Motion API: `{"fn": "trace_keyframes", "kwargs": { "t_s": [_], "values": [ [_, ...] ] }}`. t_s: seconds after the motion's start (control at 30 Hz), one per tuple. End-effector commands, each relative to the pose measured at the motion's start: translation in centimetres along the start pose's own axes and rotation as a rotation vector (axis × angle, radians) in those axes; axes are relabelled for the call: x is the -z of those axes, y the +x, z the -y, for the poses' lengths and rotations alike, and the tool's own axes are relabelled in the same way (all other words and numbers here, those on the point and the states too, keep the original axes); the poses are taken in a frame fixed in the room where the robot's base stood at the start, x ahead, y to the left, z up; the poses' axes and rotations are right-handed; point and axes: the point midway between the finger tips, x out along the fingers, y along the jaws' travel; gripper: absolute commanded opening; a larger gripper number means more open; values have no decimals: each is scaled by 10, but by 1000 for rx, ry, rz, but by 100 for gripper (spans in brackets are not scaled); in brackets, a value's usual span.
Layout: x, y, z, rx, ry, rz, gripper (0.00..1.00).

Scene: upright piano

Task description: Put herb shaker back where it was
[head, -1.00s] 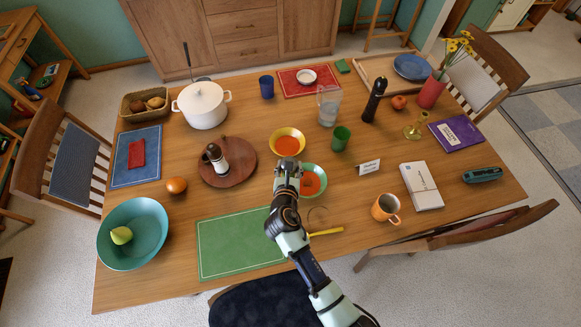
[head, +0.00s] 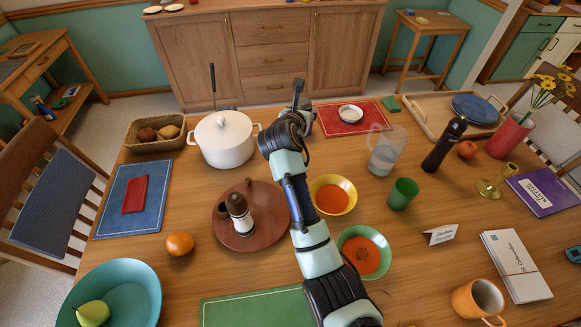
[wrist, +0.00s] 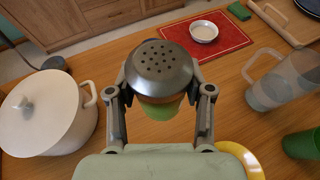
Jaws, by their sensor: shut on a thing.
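The herb shaker (wrist: 160,72) has a dark grey metal cap with holes and a greenish lower part. It fills the middle of the wrist view. My gripper (wrist: 160,92) is shut on it, one finger on each side. In the head view my gripper (head: 298,100) is above the far middle of the table, between the white pot and the red mat; my arm hides most of the shaker there. The soup in the green bowl (head: 347,235) has dark specks on it.
The white lidded pot (head: 224,143) is left of my gripper. The red mat (head: 326,122) with a white dish (head: 350,113) is to the right.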

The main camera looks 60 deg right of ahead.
Motion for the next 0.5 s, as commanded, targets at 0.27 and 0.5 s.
{"fn": "trace_keyframes", "kwargs": {
  "t_s": [0.27, 0.5],
  "values": [
    [20, 9, 1, 2, -2, -5, 15],
    [92, 39, 0, 1, -3, -5, 15]
  ]
}}
